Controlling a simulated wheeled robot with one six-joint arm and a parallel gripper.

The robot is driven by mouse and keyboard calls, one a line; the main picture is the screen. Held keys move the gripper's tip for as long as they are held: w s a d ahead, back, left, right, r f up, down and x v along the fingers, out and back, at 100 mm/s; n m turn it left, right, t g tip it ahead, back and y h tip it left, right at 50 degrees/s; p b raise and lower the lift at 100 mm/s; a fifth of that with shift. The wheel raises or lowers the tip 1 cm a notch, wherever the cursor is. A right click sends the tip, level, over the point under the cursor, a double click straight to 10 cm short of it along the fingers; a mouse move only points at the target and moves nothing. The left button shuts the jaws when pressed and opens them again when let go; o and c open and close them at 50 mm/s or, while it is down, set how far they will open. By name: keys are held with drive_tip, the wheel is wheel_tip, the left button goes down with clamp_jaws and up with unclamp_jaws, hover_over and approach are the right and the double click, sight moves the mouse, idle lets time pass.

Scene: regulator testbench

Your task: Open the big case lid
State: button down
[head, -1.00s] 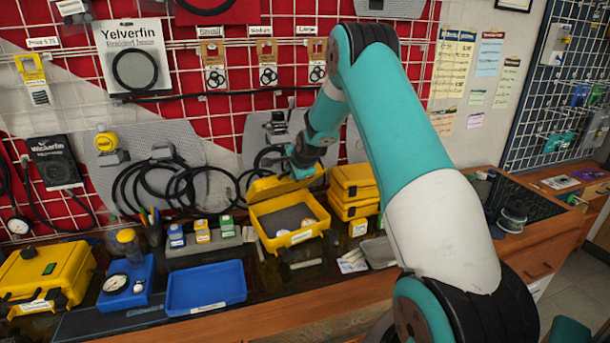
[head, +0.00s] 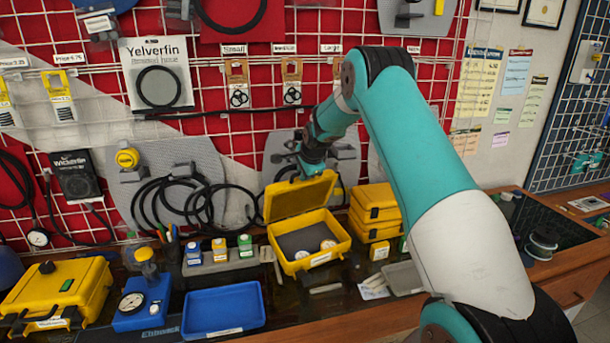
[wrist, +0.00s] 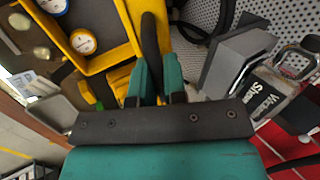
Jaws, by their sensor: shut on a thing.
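The open yellow case (head: 322,260) stands on the bench in the middle of the head view, with a grey floor inside. Its yellow lid (head: 301,198) is raised steeply at the back, hinged to the body. My gripper (head: 312,168) is at the lid's upper edge. In the wrist view my gripper's teal fingers (wrist: 157,76) are shut on the lid (wrist: 152,22), which shows nearly edge-on between them. The exact contact is partly hidden by the fingers. Two round gauges (wrist: 83,41) lie in the case.
Stacked smaller yellow cases (head: 376,212) stand close on the right. A blue tray (head: 222,312) and small bottles (head: 219,250) are to the left, with a closed yellow case (head: 60,290) farther left. Black hoses (head: 190,205) hang on the wall grid behind.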

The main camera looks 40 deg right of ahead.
drive_tip(key=shift+f, duration=0.15)
drive_tip(key=c, duration=1.2)
unclamp_jaws()
drive_tip(key=shift+d, duration=0.1)
drive_tip(key=shift+s, duration=0.1)
drive_tip(key=b+v, duration=0.6)
drive_tip(key=v, duration=1.1)
drive_tip(key=shift+r, duration=0.2)
